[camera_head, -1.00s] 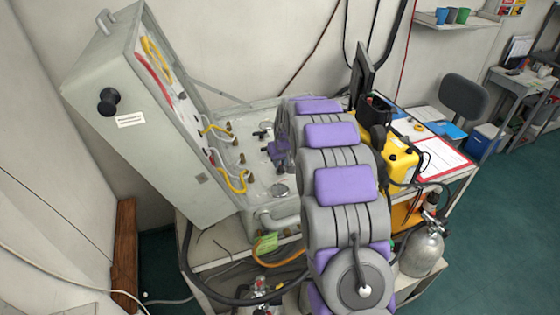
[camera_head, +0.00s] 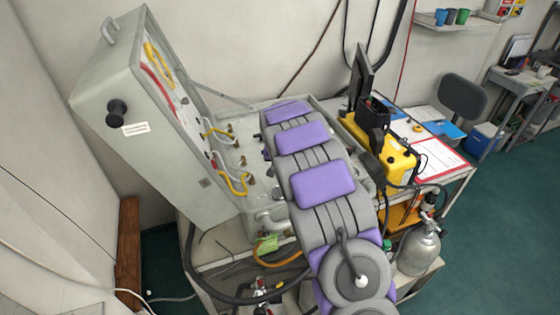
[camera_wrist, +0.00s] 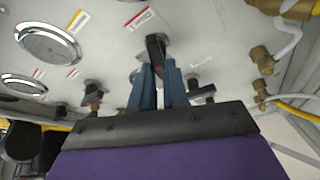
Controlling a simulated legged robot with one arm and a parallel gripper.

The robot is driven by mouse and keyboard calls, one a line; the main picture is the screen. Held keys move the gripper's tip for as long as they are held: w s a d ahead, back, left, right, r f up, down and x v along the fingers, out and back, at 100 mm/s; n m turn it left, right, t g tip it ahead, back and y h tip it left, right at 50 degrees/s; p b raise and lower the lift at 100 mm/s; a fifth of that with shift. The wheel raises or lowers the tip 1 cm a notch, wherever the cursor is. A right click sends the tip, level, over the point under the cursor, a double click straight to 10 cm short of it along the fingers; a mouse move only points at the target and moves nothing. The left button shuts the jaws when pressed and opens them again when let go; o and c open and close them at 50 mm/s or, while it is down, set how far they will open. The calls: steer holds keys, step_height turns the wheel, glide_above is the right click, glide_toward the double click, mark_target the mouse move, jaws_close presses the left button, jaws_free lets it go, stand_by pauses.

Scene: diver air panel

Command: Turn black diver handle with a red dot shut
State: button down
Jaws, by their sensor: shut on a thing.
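The diver air panel (camera_head: 262,219) is a light grey case with its lid raised. In the wrist view, my gripper (camera_wrist: 157,72) has its two blue fingers closed on a black handle (camera_wrist: 155,46) that stands out from the panel face. No red dot can be made out on this handle from here. Another black handle (camera_wrist: 93,90) sits to the left, with a small reddish patch near it, and one more dark handle (camera_wrist: 201,91) is to the right. In the head view, my arm hides the gripper and the held handle.
Round gauges (camera_wrist: 48,42) lie left of the fingers. Brass fittings with white and yellow hoses (camera_wrist: 262,62) are close on the right. The raised lid (camera_head: 150,130) walls off the left side in the head view. A yellow case (camera_head: 392,160) stands right of my arm.

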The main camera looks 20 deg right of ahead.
steer(key=m, duration=0.1)
steer(key=m+h+b, duration=0.1)
steer(key=shift+f+m+g, duration=0.2)
steer(key=shift+m+g, duration=0.1)
steer(key=shift+m, duration=0.1)
steer(key=m+g+b, duration=0.1)
steer(key=m+b, duration=0.2)
steer(key=shift+a+f+m+h, duration=0.1)
steer(key=shift+f+m+h, duration=0.05)
steer(key=shift+m+h, duration=0.2)
steer(key=m+g+b, duration=0.1)
steer(key=m+b, duration=0.1)
steer(key=m, duration=0.1)
steer(key=shift+h, duration=0.25)
steer(key=shift+m+g+b, duration=0.7)
steer(key=shift+m, duration=0.95)
steer(key=shift+r, duration=0.2)
steer(key=shift+w, duration=0.1)
steer(key=c, duration=1.4)
jaws_free()
steer(key=shift+o, duration=1.4)
steer(key=shift+w+a+f, duration=0.1)
steer(key=shift+w, duration=0.05)
